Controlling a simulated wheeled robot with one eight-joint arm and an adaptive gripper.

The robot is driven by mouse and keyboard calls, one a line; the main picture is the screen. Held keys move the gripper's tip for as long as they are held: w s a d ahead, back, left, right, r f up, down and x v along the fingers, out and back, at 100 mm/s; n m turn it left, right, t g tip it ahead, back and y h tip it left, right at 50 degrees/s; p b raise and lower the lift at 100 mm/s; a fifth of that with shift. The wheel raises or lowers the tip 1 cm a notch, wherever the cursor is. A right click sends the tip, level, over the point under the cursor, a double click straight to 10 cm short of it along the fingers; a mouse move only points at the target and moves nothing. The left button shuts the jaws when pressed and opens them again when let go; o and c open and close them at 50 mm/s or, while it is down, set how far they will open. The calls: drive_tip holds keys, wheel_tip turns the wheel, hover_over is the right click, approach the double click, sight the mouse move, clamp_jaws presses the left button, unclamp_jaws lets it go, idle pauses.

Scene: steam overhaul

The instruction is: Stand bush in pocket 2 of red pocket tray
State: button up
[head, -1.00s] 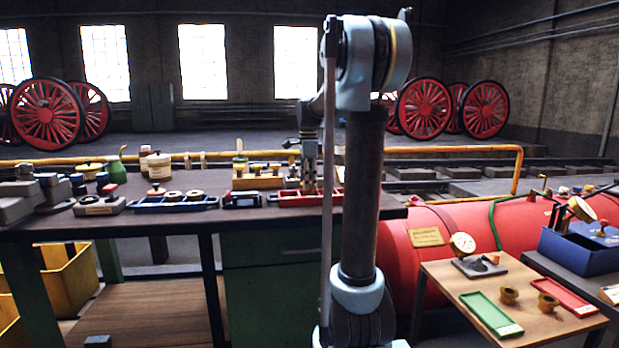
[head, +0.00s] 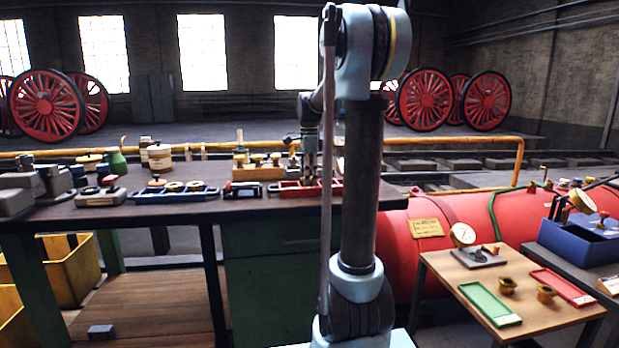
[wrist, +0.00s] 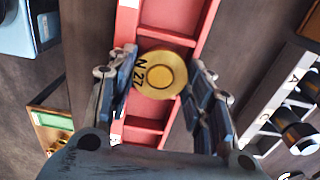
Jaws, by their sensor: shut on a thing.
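The red pocket tray (head: 283,186) lies on the dark workbench in the head view. The wrist view shows it running from top to lower left, with cross walls between its pockets (wrist: 172,14). A round brass bush (wrist: 160,75) with dark marking on its flat top is between my gripper's fingers (wrist: 163,88). The fingers are shut on it, one on each side. The bush is upright over a pocket of the tray; I cannot tell whether it touches the floor. In the head view my gripper (head: 309,172) is down at the tray, and the bush is not distinguishable there.
A blue tray (head: 140,197) with round parts, a wooden block (head: 262,173) and a small dark box (head: 243,190) share the bench. In the wrist view a lettered pale rack (wrist: 268,113) lies right of the red tray. A small wooden table (head: 455,268) holds other brass parts.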

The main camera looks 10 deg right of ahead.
drive_tip(key=shift+f, duration=0.15)
drive_tip(key=o, duration=1.5)
drive_tip(key=shift+c, duration=0.2)
wheel_tip(320, 180, up, 8)
